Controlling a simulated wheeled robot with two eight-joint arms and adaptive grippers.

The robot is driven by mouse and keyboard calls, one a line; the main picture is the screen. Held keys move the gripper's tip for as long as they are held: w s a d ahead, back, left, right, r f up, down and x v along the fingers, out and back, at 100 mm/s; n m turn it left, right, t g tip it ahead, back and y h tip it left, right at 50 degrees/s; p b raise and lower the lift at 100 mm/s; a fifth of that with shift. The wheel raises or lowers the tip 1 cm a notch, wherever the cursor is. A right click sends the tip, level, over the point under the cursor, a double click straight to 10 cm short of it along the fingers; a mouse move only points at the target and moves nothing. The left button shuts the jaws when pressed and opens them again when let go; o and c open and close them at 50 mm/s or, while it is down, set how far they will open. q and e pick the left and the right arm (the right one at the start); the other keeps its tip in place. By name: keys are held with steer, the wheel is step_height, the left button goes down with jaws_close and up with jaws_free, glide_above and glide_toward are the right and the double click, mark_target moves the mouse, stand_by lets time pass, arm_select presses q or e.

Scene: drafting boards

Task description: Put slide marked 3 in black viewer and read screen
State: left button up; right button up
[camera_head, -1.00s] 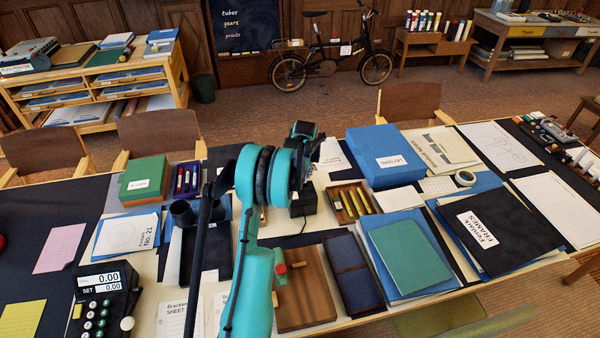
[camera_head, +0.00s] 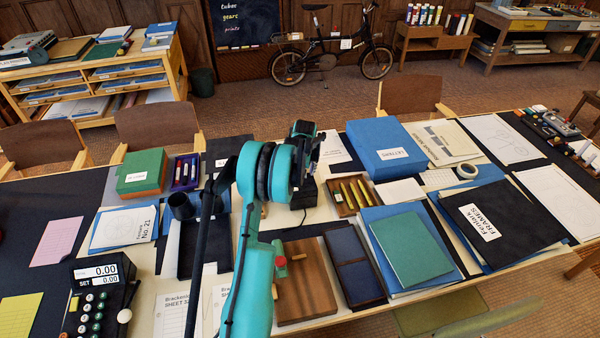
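One teal arm of mine rises from the bottom centre-left, and I take it to be the left one. Its dark gripper (camera_head: 304,155) hangs over the middle of the table, seen from behind. Its fingertips are hidden, so I cannot tell open from shut or whether it holds anything. A small black box (camera_head: 303,196), possibly the viewer, stands just below it, partly covered by the arm. I cannot tell whether they touch. I see no screen reading on it. No slide marked 3 can be made out. My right gripper is not in view.
A wooden tray (camera_head: 336,201) of yellow sticks, a blue box (camera_head: 366,147) and a green folder (camera_head: 411,247) lie to the right. A brown wooden board (camera_head: 305,290) with pegs lies in front. A keypad device (camera_head: 99,303) reading 0.00 stands front left. The table is crowded.

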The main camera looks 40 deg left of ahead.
arm_select(q)
steer(key=v, duration=1.2)
stand_by(0.5)
